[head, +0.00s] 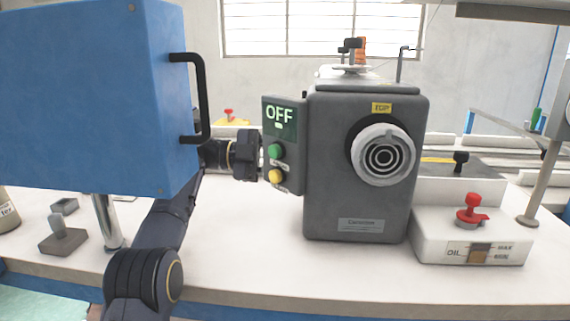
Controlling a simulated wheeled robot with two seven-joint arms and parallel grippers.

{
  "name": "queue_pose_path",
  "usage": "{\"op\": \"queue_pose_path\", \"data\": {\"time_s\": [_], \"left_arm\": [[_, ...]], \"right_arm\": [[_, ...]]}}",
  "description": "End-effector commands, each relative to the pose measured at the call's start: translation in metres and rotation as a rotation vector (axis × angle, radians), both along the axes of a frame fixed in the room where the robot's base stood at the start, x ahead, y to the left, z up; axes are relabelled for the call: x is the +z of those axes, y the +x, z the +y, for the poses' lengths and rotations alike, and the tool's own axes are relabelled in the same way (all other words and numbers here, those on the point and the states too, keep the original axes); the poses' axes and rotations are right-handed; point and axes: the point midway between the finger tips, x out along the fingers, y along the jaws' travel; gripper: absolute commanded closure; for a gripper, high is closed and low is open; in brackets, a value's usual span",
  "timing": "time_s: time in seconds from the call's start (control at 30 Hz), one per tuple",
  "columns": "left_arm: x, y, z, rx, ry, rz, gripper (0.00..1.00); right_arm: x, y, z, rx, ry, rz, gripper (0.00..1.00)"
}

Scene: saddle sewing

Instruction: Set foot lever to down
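I cannot tell for sure which part is the foot lever. A small grey block with a short upright handle (60,236) stands on the table at the lower left. A black-knobbed lever (461,160) sticks up behind the oil box at the right. My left gripper (264,163) is at the control panel (284,117) on the left side of the grey sewing machine (345,205), close to its green button (275,151) and yellow button (276,176). Its fingertips are hard to make out, and contact cannot be told. My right gripper is out of view.
The panel screen reads OFF. A large blue box (85,95) with a black handle (204,95) fills the left. A white oil box (470,240) with a red knob (472,205) stands at the right. The table front (260,270) is clear.

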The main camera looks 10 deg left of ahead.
Motion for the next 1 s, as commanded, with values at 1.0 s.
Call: {"op": "queue_pose_path", "data": {"time_s": [1.0], "left_arm": [[0.0019, -0.0015, -0.0074, -0.004, -0.004, -0.007, 1.00]], "right_arm": [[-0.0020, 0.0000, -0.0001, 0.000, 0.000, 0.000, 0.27]]}}
